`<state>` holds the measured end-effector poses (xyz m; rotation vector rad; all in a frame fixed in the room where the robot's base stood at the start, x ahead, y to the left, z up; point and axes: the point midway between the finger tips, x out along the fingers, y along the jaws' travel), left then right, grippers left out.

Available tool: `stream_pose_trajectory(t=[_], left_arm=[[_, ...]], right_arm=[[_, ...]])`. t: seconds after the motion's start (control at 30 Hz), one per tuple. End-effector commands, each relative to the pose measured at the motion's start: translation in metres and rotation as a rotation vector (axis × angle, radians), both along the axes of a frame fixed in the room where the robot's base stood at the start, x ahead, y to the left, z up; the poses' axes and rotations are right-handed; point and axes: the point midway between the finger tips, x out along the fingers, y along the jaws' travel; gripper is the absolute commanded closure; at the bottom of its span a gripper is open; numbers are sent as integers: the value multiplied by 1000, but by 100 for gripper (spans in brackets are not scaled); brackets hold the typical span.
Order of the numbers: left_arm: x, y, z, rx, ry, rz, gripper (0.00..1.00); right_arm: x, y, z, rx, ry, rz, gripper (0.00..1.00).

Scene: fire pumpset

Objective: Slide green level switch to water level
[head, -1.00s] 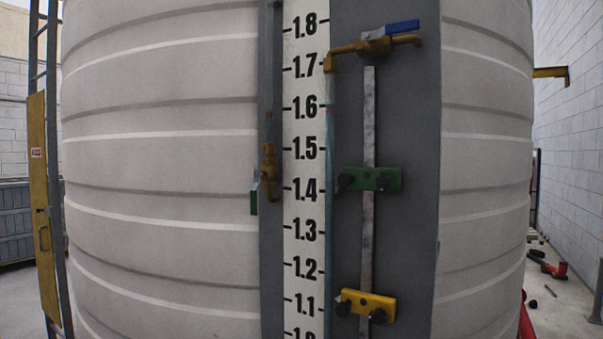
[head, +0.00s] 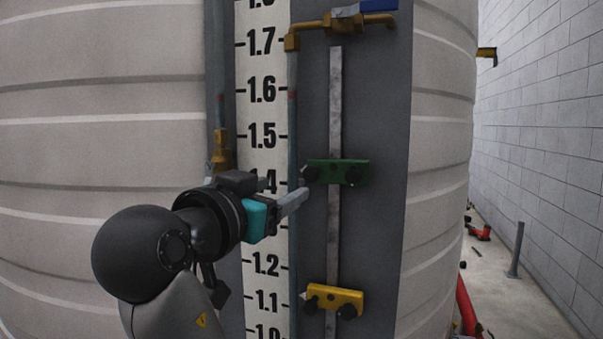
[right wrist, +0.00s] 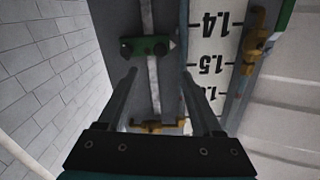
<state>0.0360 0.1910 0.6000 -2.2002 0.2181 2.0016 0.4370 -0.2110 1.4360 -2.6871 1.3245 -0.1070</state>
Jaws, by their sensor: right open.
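The green level switch (head: 338,172), a flat bar with dark knobs, sits on the pale vertical rail (head: 335,110) beside the 1.4 mark. The sight tube (head: 292,130) runs left of the rail, with a small reddish mark near 1.6. My right gripper (head: 303,194) is open and empty, its fingertips just below and left of the green switch, over the scale's edge. In the right wrist view, upside down, the green switch (right wrist: 150,46) lies ahead of the open fingers, apart from them. My left gripper is not in view.
A yellow level switch (head: 335,299) sits lower on the same rail near 1.1. A brass valve with a blue handle (head: 372,6) is above the rail. Another brass valve (head: 220,150) is left of the scale.

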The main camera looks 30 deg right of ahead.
Motion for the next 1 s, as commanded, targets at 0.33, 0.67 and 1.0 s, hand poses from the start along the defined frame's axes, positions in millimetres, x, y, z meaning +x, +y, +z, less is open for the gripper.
stream_pose_trajectory(t=[0.33, 0.67, 1.0], left_arm=[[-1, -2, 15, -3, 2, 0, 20], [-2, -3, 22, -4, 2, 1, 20], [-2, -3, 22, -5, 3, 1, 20]], right_arm=[[46, -62, 2, -4, 5, -5, 33], [71, -92, 0, -2, 3, -1, 33], [73, -95, 0, -2, 2, 0, 33]])
